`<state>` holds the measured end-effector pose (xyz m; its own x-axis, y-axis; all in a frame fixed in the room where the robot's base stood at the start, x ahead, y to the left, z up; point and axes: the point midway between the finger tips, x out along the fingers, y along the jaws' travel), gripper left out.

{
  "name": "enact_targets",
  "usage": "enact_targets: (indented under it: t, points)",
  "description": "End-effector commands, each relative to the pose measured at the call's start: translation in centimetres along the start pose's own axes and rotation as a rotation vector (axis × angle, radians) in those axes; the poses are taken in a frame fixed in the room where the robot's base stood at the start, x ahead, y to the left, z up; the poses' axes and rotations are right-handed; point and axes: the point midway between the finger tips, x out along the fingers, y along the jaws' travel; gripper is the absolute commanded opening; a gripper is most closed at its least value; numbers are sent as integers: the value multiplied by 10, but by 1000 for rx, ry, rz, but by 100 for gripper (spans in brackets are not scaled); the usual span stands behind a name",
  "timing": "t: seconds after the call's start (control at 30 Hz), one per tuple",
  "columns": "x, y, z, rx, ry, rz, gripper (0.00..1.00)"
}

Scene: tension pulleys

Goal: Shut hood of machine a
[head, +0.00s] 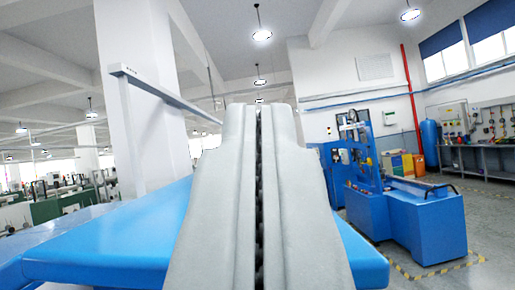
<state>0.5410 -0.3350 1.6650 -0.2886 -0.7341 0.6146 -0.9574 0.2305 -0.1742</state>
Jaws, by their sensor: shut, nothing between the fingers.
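My gripper (258,110) fills the middle of the view. Its two grey fingers are pressed together with only a thin dark seam between them, and nothing is held. A broad, flat blue panel (105,245) lies behind and below the fingers and shows on both sides of them. It may be the hood of machine a; no label shows, and I cannot tell whether it is raised or lowered. The fingers hide its middle, and I cannot tell whether they touch it.
A pale bar (165,93) on a post slants at the left, before a white pillar (140,40). A blue machine (425,215) stands at right on floor marked with yellow-black tape. A workbench (480,150) lines the far right wall. Grey floor between them is open.

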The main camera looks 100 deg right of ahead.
Motion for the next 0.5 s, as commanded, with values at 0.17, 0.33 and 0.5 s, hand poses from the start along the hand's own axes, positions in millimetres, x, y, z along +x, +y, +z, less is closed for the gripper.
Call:
enact_targets:
  t: [0.17, 0.33, 0.5]
  points:
    - [-9, 0, 10, -1, 0, -2, 0]
    - [-17, 0, 20, -1, 0, -1, 0]
    - [-23, 0, 27, -2, 0, -2, 0]
